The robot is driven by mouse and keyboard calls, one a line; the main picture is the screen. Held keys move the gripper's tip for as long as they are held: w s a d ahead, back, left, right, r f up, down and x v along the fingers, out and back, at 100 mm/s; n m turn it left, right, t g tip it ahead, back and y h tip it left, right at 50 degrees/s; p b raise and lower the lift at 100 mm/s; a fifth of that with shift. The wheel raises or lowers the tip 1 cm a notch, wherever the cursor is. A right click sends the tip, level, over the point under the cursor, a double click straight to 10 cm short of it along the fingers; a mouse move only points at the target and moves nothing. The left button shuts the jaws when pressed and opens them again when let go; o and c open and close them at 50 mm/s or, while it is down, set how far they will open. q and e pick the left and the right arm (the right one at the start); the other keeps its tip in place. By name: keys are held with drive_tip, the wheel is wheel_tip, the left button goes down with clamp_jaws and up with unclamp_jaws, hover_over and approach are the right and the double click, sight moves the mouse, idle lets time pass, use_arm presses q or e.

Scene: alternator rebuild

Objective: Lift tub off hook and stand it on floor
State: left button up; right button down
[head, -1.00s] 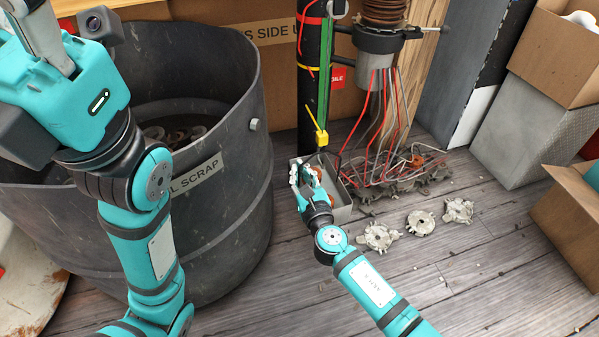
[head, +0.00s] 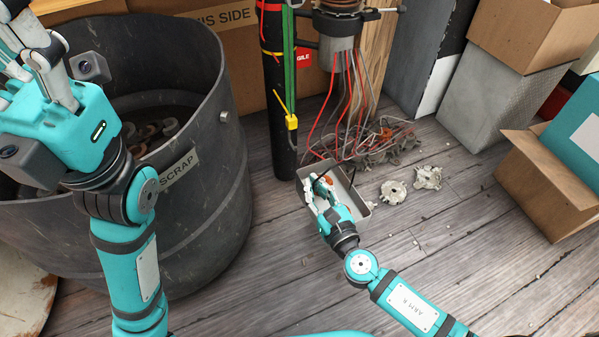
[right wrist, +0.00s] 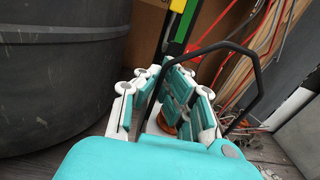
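The tub (head: 363,201) is a small grey open metal box with a thin black bail handle (right wrist: 258,72). Reddish-brown contents show inside it. My right gripper (head: 318,190) is at its near left side, fingers shut on the tub. In the right wrist view the fingers (right wrist: 168,100) hide most of the tub, and the handle stands up over it. The yellow hook (head: 291,122) on the green strap is left of and above the tub, apart from it. Whether the tub's base touches the floor is unclear. My left gripper (head: 30,50) is raised over the scrap drum, its fingers apart and empty.
The dark scrap drum (head: 205,215) fills the left. A black post (head: 280,100) stands behind the tub. Loose metal castings (head: 393,192) and a tangle of red wires (head: 350,125) lie right of and behind it. The plank floor (head: 430,240) at front right is clear.

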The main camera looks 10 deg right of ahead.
drive_tip(key=shift+s+d+r+p, duration=0.2)
drive_tip(key=shift+r+p, duration=0.35)
drive_tip(key=shift+r, duration=0.1)
drive_tip(key=shift+s+d+r+p, duration=0.2)
drive_tip(key=shift+r+p, duration=0.35)
drive_tip(key=shift+r, duration=0.05)
drive_tip(key=v, duration=0.6)
drive_tip(key=shift+r+b, duration=0.2)
drive_tip(key=shift+b, duration=0.15)
